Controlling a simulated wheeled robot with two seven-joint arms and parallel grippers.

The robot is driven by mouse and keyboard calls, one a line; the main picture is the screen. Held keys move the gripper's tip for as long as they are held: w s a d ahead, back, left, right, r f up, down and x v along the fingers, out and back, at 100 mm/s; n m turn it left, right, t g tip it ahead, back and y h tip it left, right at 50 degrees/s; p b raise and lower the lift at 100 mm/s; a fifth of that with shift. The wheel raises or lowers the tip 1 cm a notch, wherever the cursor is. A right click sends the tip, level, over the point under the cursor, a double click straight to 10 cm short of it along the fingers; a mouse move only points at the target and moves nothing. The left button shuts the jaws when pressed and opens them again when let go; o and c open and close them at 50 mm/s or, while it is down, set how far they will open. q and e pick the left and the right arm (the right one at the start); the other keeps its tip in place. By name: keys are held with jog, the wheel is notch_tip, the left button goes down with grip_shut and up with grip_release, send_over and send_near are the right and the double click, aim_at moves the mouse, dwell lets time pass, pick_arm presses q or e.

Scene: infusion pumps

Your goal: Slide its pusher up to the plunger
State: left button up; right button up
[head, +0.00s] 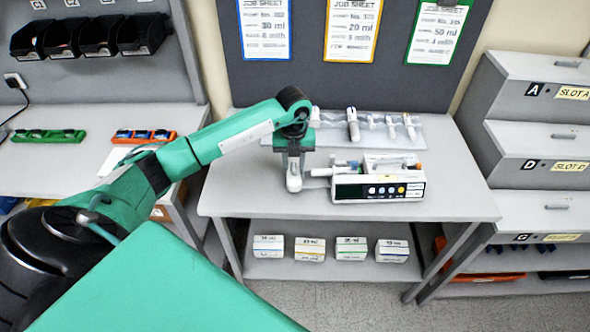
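The infusion pump (378,192) stands on the middle table, its dark front panel with several round buttons facing me. A syringe (347,164) lies along its top; its plunger is too small to make out clearly. A pale part sticks out from the pump's left end and looks like the pusher (321,172). My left gripper (294,186) points down just left of that part, with its fingertips close to the tabletop. I cannot tell whether it touches the pusher, or whether its fingers are open or shut. My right gripper is not in view.
Behind the pump, a rack (375,128) holds several syringes. Job sheets hang on the grey board above. Boxes (351,248) stand on the lower shelf. Slot drawers (545,145) are at the right. The tabletop (450,180) right of the pump is clear.

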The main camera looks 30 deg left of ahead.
pick_arm(q)
jog(key=shift+f, duration=0.35)
dwell(0.4)
jog(key=c, duration=0.6)
jog(key=shift+o, duration=0.2)
jog(key=shift+w+d+b, duration=0.35)
jog(key=shift+w+d, duration=0.05)
jog(key=shift+d, duration=0.2)
jog(key=shift+w+d, duration=0.15)
jog(key=shift+d, duration=0.1)
jog(key=o, duration=0.6)
jog(key=shift+c, duration=0.2)
